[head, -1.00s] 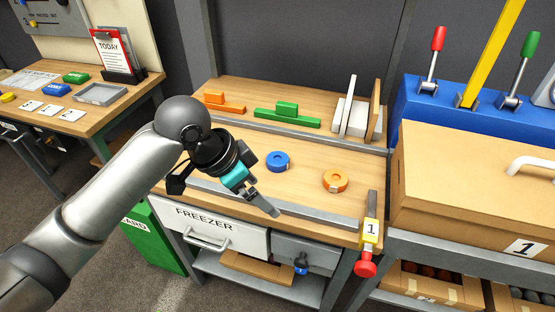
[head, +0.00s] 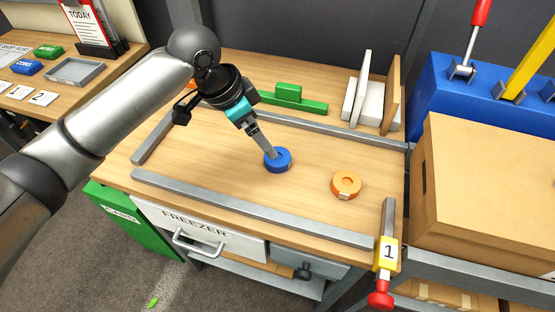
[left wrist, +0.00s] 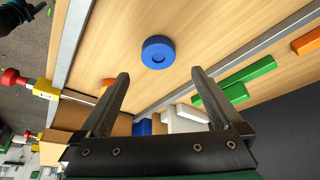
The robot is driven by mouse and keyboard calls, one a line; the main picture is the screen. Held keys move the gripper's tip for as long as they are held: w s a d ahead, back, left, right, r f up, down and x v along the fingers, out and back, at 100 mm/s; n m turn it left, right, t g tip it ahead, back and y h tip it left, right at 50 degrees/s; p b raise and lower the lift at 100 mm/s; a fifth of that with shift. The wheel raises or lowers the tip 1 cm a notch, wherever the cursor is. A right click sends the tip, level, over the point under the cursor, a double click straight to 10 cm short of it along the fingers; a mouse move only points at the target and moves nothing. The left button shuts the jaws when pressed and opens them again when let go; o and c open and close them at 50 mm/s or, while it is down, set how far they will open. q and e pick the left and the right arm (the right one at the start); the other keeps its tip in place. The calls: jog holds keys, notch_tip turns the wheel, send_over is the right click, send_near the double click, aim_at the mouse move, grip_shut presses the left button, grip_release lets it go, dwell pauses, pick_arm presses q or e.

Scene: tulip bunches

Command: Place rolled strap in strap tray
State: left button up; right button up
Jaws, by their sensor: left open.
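A blue rolled strap (head: 278,160) and an orange rolled strap (head: 346,184) lie flat on the wooden workbench (head: 215,165). My left gripper (head: 270,153) points down at the blue roll, and a fingertip overlaps it in the head view. In the left wrist view my left gripper (left wrist: 160,76) is open and empty, with the blue roll (left wrist: 158,52) just beyond the fingertips, centred between them. I cannot tell whether they touch. A grey open tray (head: 76,71) sits on the left table; whether it is the strap tray is unclear. My right gripper is not seen.
Metal rails (head: 250,208) border the bench. Green blocks (head: 290,100) and white upright boards (head: 362,95) stand at the back. A cardboard box (head: 490,185) stands to the right, with a red-knobbed clamp (head: 381,299) at the front corner.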

aim_at(267, 159)
pick_arm(q)
jog(key=x, duration=0.2)
jog(key=shift+w+d+f, duration=0.1)
jog(key=shift+f, duration=0.25)
jog(key=shift+d+f+b, duration=0.2)
jog(key=shift+f+b, duration=0.1)
jog(key=shift+f, duration=0.05)
jog(key=shift+w+d+f, duration=0.1)
jog(key=shift+f, duration=0.15)
jog(key=b+x, duration=0.1)
jog(key=x, duration=0.3)
jog(key=shift+d+f+b, duration=0.2)
jog(key=shift+b, duration=0.15)
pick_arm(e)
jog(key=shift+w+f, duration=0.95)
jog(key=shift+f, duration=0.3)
pick_arm(q)
jog(key=shift+c, duration=0.4)
jog(key=shift+r, duration=0.15)
jog(key=c, duration=1.3)
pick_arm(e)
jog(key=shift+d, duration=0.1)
